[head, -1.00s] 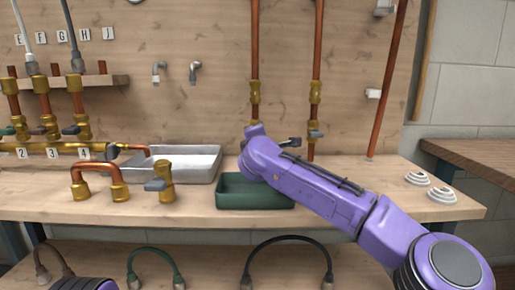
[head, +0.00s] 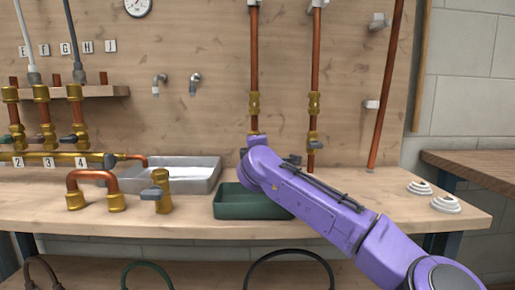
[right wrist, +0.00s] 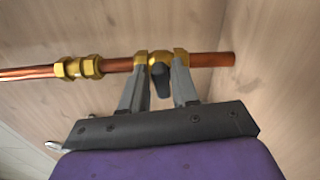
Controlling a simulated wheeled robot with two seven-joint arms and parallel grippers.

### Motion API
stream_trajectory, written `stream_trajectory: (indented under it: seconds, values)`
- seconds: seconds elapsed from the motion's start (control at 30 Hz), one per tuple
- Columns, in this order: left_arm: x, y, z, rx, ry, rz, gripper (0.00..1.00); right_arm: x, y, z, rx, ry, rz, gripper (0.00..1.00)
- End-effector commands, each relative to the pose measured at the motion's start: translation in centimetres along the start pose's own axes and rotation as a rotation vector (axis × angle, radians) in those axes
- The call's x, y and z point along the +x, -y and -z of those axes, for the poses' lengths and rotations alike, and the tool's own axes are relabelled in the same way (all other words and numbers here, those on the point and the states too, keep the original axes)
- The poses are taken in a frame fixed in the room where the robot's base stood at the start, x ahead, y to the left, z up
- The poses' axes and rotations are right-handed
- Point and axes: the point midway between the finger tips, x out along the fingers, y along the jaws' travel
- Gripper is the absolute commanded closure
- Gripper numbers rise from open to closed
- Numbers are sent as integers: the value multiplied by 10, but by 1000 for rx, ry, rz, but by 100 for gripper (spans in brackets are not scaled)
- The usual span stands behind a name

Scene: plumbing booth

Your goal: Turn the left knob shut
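Two upright copper pipes stand on the back board. The left pipe (head: 254,60) runs down behind my right arm, which hides its valve in the head view. In the right wrist view, a brass valve with a dark knob (right wrist: 161,85) sits on a copper pipe. My right gripper (right wrist: 160,68) is open, with one finger on each side of this knob and gaps between. The fingertips are close to the brass body; contact cannot be told. The right pipe (head: 316,60) has its own valve with a grey knob (head: 314,144). My left gripper is out of view.
A green tray (head: 228,208) lies under my right arm, and a metal basin (head: 200,184) stands left of it. A brass valve piece (head: 163,192) and a copper U-bend (head: 92,176) stand on the bench. White ribbed fittings (head: 446,204) lie at right.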

Motion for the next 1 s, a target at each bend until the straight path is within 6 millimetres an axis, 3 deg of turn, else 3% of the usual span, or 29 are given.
stream_trajectory:
  seconds: [0.43, 0.57, 0.8, 1.0]
  values:
    - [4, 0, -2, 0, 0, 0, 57, -6, 1, 0, 0, -1, 0, 56]
    - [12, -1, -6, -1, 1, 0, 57, -25, 3, 0, -1, -3, -2, 56]
    - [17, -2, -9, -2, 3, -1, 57, -76, 1, 0, -2, -2, -1, 56]
    - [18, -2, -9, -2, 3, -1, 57, -102, 1, 0, -1, 0, 0, 56]
